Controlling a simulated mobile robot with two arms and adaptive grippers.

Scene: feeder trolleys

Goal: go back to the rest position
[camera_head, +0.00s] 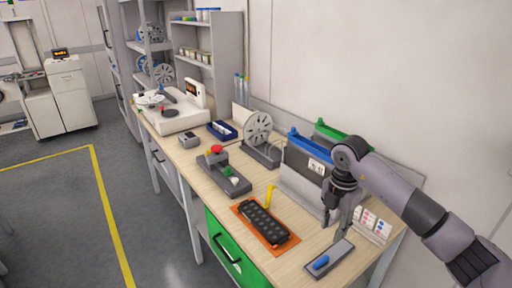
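My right arm comes in from the right edge. My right gripper (335,222) points down over the right end of the workbench (312,238). Its two fingers look apart, with nothing seen between them. It is above and behind a small grey tray (340,257) that holds a blue item (320,262). My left gripper is not in view.
A black tray (262,221) lies on an orange mat (285,246). A yellow hook (270,193), a button box (216,158), a reel (257,128) and blue and green bins (308,150) stand near. Shelves (222,65) stand at the back. Open floor (60,220) lies left.

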